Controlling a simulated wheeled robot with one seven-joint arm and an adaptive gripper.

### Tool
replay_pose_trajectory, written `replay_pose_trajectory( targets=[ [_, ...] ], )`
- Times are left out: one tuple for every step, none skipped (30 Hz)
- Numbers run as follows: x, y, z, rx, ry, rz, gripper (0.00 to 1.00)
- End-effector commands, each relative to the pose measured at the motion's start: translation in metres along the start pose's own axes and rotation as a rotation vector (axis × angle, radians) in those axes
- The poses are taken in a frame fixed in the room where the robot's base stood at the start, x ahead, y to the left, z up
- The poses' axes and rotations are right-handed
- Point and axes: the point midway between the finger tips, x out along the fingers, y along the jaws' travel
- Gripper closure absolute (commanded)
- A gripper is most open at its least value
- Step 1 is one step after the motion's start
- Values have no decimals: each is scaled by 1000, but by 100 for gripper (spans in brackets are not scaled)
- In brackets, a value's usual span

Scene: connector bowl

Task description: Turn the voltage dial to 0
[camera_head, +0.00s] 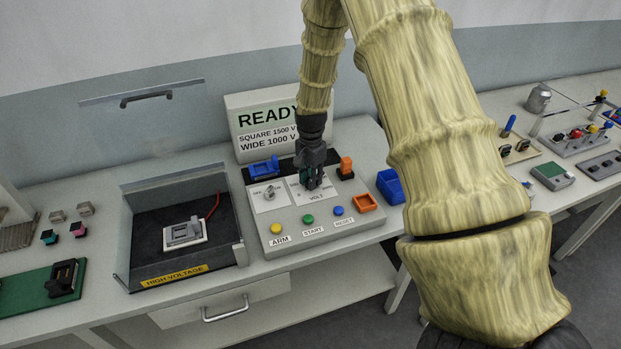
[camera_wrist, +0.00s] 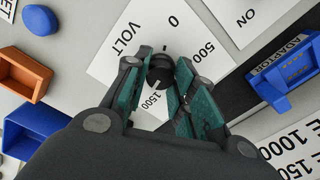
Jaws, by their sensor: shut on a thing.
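The voltage dial (camera_wrist: 160,74) is a small dark round knob on a white plate marked VOLT (camera_wrist: 122,42), with 0, 500 and 1500 around it. My gripper (camera_wrist: 160,68) is shut on the dial, with its teal finger pads on either side of it.
A READY display (camera_head: 262,117) stands behind the panel. A blue adaptor holder (camera_head: 264,167), an orange plug (camera_head: 346,165) and an orange tray (camera_head: 366,203) sit close around the dial. A blue bin (camera_head: 390,187) is to the right, and an open high-voltage box (camera_head: 133,205) is to the left.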

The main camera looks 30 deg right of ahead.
Motion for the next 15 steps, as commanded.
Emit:
replay_pose_trajectory(
  targets=[
    [-1, -1, -1, -43, 1, -3, 98],
    [-1, -1, -1, -72, 2, -3, 98],
    [-1, -1, -1, -110, 2, -3, 98],
    [-1, -1, -1, -139, 2, -3, 98],
    [-1, -1, -1, -167, 2, -3, 98],
    [-1, -1, -1, -205, 1, -3, 98],
    [-1, -1, -1, -233, 1, -3, 98],
    [-1, -1, -1, -261, 2, -3, 98],
    [-1, -1, -1, -300, 2, -3, 98],
    [-1, -1, -1, -329, 2, -3, 98],
    [-1, -1, -1, -357, 1, -3, 98],
    [-1, -1, -1, -395, 1, -3, 98],
    [-1, -1, -1, -424, 2, -3, 98],
    [-1, -1, -1, -452, 2, -3, 98],
    [-1, -1, -1, -490, 2, -3, 98]
  ],
)
